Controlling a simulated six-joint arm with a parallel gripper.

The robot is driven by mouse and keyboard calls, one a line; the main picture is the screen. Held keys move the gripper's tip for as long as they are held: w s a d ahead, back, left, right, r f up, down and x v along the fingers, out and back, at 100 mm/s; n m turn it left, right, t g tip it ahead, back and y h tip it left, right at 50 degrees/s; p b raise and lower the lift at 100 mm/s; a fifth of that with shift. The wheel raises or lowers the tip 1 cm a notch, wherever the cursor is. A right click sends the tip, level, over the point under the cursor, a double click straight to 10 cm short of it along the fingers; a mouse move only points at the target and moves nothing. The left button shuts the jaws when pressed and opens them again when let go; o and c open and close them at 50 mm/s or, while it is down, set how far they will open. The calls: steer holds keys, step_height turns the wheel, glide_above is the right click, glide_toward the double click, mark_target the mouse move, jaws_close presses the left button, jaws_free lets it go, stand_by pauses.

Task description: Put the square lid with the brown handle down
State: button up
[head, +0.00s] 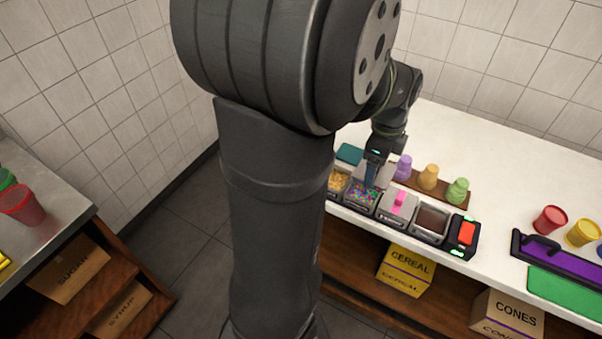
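My gripper (374,177) points down over the back of the topping row, behind the bin of coloured sprinkles (362,194). A small grey surface shows beside its fingers; I cannot tell whether this is the square lid or whether the fingers hold it. No brown handle can be made out. The finger gap is too small to judge. A lid with a pink handle (399,203) covers one bin. The bin of brown topping (432,219) and the bin of yellow-orange topping (338,183) are uncovered.
A device with a red button (466,233) ends the row at the right. Purple (403,166), orange (428,177) and green (457,190) cups stand behind on a brown board. A teal item (349,155) lies at the back left. White counter (500,170) is clear further right.

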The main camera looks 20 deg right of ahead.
steer(key=w+a+f, duration=0.2)
steer(key=w+a, duration=0.2)
steer(key=w+a+f, duration=0.3)
steer(key=w+a, duration=0.2)
steer(key=w+a+f, duration=0.2)
steer(key=w+a, duration=0.3)
steer(key=shift+w+f, duration=0.25)
steer(key=shift+f, duration=0.15)
steer(key=shift+w+a+f, duration=0.1)
steer(key=shift+w, duration=0.05)
steer(key=shift+f, duration=2)
steer(key=shift+f, duration=0.1)
steer(key=o, duration=1)
step_height(320, 180, up, 12)
steer(key=shift+r, duration=0.15)
